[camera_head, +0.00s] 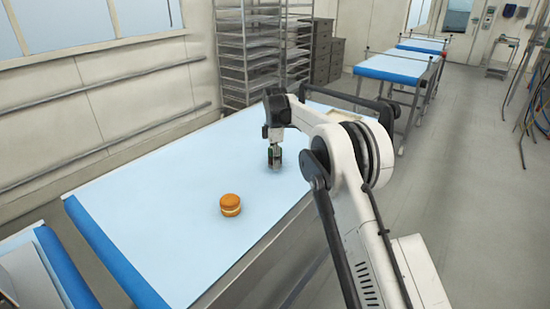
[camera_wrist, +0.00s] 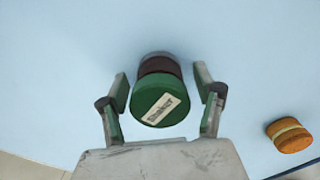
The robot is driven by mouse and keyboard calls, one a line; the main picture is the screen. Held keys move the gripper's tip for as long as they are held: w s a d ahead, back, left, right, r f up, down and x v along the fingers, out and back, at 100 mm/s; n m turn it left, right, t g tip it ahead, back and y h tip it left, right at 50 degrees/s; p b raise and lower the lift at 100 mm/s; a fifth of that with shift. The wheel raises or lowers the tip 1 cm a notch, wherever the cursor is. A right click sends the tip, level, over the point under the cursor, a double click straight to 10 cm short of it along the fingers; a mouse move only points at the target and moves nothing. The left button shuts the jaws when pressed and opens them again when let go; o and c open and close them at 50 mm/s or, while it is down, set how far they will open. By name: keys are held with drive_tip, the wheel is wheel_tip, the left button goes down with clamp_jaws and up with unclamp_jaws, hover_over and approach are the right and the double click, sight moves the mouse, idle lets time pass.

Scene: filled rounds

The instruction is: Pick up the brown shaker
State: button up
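The brown shaker (camera_wrist: 157,64) has a dark brown body and a green lid with a pale label, seen from above in the wrist view. It stands on the light blue table top (camera_head: 165,205). In the head view the shaker (camera_head: 275,160) is small and partly hidden by my gripper (camera_head: 274,148). In the wrist view my gripper (camera_wrist: 161,82) is open, with one finger on each side of the shaker. A gap shows between each finger and the lid. How far the fingertips are above the table is hard to tell.
An orange-brown filled round (camera_head: 230,205) with a pale filling lies on the table, left of and nearer than my gripper in the head view. It also shows at the right in the wrist view (camera_wrist: 289,135). The table around the shaker is mostly clear.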

drive_tip(key=c, duration=1.2)
drive_tip(key=shift+r, duration=0.1)
drive_tip(key=shift+c, duration=0.2)
